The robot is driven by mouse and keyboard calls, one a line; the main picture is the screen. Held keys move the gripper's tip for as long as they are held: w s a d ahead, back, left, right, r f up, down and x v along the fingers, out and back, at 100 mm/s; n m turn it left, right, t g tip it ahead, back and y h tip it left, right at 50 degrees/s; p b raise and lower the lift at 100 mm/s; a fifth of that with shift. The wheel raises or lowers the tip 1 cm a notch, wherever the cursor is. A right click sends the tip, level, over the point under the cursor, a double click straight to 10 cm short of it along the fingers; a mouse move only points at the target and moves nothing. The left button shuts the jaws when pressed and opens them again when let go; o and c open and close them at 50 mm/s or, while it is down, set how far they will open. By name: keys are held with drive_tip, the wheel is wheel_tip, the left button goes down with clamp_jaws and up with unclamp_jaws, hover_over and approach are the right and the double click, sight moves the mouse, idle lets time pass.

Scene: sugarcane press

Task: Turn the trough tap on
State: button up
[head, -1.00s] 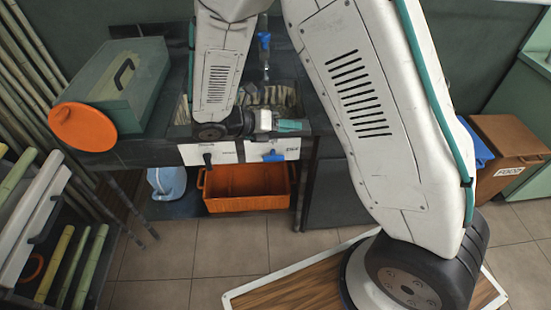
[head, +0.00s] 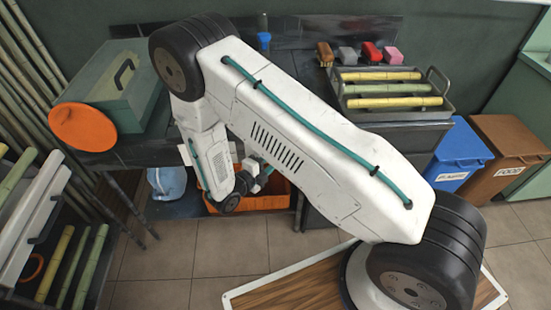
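A blue tap handle (head: 264,40) stands at the back of the dark counter, just above my arm. The trough and the rest of the tap below it are hidden behind my arm. The front panel under the trough, with its lever, is mostly covered too. My gripper (head: 262,172) is low in front of the counter, near the orange crate (head: 280,205).
A green box (head: 125,85) and an orange disc (head: 82,127) are on the left of the counter. A tray (head: 440,108) of cane pieces is on the right, with several small blocks behind it. Blue (head: 460,155) and brown (head: 508,150) bins stand at right.

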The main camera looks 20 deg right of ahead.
drive_tip(key=shift+x, duration=1.15)
clamp_jaws()
